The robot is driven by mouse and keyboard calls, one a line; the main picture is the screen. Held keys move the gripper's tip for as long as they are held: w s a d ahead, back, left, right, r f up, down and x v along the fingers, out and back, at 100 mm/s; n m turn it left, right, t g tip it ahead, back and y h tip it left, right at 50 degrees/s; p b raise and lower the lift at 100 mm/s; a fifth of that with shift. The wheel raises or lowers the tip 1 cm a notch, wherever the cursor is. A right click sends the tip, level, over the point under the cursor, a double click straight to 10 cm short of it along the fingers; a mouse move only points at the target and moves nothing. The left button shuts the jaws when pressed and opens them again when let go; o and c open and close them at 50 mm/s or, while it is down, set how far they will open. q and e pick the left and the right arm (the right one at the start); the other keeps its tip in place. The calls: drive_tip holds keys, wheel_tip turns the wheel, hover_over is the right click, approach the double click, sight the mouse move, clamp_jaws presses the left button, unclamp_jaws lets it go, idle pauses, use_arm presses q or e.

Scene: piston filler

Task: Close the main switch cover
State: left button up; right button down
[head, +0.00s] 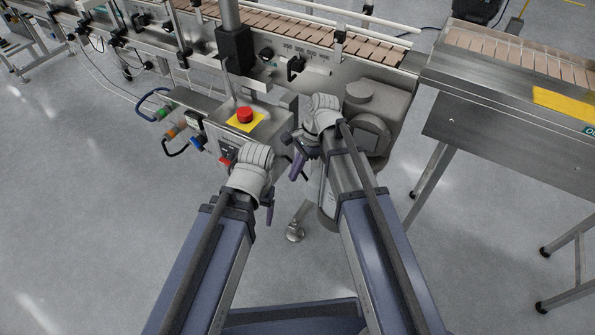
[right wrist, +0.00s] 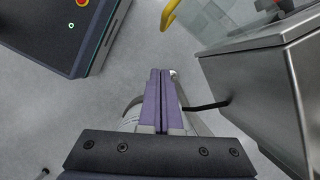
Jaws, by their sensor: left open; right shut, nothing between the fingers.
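The control box (head: 255,136) below the conveyor has a red button on a yellow plate on top. A small red and dark switch part (head: 226,161) shows on its front, partly hidden by my left wrist. I cannot make out the main switch cover or tell how far it stands open. My left gripper (head: 269,198) is open, just right of and below that switch part. My right gripper (head: 297,163) is shut and empty, off the box's right side. Its closed purple fingers (right wrist: 160,98) show in the right wrist view, left of a metal box (right wrist: 255,85).
A dark rod (right wrist: 207,106) sticks out from the metal box toward my right fingers. Coloured connectors and hoses (head: 178,128) hang left of the control box. A motor housing (head: 375,115) stands right of it. A steel conveyor table (head: 500,135) is farther right. Floor is open at lower left.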

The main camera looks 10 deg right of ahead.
drive_tip(key=s+a+f+b, duration=0.2)
drive_tip(key=a+f+b, duration=0.1)
drive_tip(key=a+f, duration=0.1)
drive_tip(key=shift+a, duration=0.6)
drive_tip(key=shift+s+f, duration=0.1)
